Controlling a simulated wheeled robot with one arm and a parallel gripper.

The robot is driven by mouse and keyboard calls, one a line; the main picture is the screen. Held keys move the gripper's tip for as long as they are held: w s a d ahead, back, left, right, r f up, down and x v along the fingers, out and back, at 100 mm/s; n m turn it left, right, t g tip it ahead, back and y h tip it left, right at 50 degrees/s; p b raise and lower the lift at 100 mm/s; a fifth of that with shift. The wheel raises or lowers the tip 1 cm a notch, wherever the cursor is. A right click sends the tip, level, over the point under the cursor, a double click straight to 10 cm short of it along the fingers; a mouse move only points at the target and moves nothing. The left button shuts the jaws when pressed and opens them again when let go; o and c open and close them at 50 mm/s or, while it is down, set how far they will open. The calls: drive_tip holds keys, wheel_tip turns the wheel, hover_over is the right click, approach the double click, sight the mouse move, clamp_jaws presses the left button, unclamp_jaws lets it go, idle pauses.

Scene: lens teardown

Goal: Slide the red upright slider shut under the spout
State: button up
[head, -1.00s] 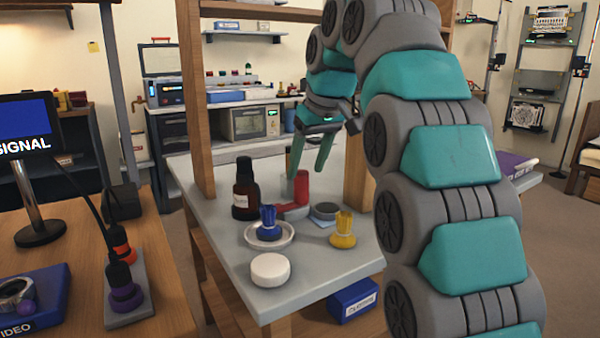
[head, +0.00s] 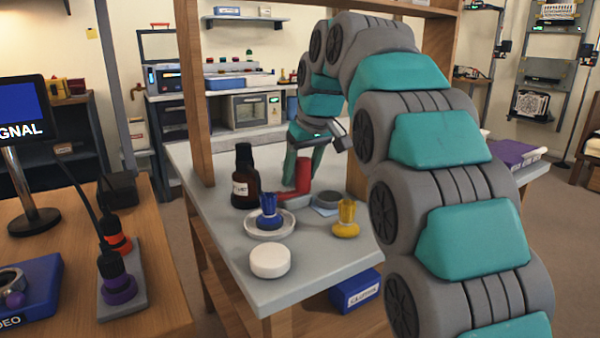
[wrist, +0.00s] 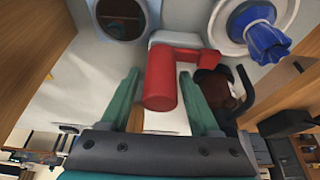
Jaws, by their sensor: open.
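The red upright slider (head: 303,176) stands on the grey table, with a low red arm at its foot beside a pale grey block (head: 295,203). In the wrist view the red post (wrist: 160,82) lies between my two teal fingers, with the red arm running right from it. My gripper (wrist: 158,74) is open, with a finger on each side of the post and small gaps showing. In the head view my gripper (head: 302,162) is down at the post, which partly hides the fingers. I cannot make out a spout.
A dark bottle (head: 245,180) stands just left of the slider. A blue brush-like piece (head: 268,212) sits in a white dish (head: 286,231). A yellow piece (head: 346,222), a round grey lens (head: 327,198) and a white puck (head: 270,261) are nearby. Wooden posts (head: 196,110) frame the table.

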drive_tip(key=shift+f, duration=0.1)
drive_tip(key=shift+c, duration=0.2)
clamp_jaws()
drive_tip(key=shift+a, duration=0.1)
idle(1.2)
